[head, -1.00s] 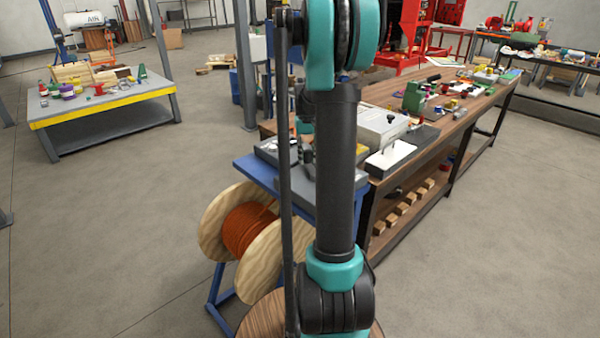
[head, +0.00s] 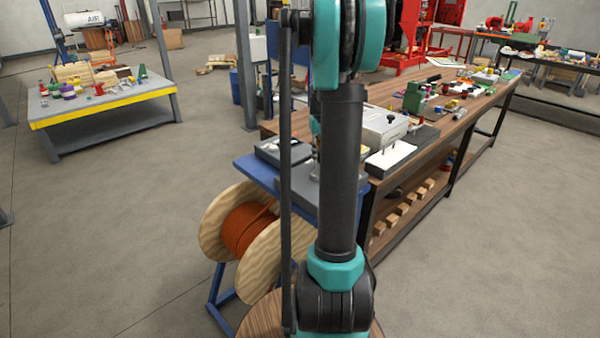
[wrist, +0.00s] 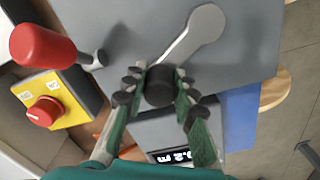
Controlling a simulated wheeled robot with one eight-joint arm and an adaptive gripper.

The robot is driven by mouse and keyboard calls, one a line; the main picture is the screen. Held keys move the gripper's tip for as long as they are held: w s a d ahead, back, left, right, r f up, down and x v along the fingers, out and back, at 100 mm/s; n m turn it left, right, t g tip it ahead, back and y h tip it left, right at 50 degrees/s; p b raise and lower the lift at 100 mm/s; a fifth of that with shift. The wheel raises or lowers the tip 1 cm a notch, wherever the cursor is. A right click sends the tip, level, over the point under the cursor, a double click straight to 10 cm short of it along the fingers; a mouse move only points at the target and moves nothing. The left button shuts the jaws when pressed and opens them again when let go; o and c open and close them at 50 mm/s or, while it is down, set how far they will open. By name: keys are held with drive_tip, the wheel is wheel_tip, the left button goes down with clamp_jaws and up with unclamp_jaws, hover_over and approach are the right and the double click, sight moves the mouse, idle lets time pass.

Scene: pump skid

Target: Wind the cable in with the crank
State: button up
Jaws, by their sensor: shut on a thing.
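In the wrist view my gripper (wrist: 157,95) is shut on the dark round crank knob (wrist: 160,86). The crank's light grey arm (wrist: 182,45) runs from the knob up and right to its rounded hub (wrist: 206,23) on a grey plate. A display (wrist: 175,155) below the knob shows digits, partly hidden by my gripper. In the head view the orange cable (head: 246,230) lies wound on a wooden reel (head: 213,228). My arm hides the crank and the gripper there.
A red-knobbed lever (wrist: 42,46) and a red rotary knob on a yellow plate (wrist: 45,110) sit left of the crank. A blue stand (head: 262,174) carries the grey unit. A long workbench (head: 448,125) stands to the right.

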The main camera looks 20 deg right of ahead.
drive_tip(key=shift+s+d, duration=0.9)
drive_tip(key=shift+d, duration=0.05)
drive_tip(key=shift+s+d, duration=0.3)
drive_tip(key=shift+s, duration=0.25)
drive_tip(key=o, duration=1.2)
drive_tip(key=shift+c, duration=0.2)
drive_tip(key=shift+r, duration=0.1)
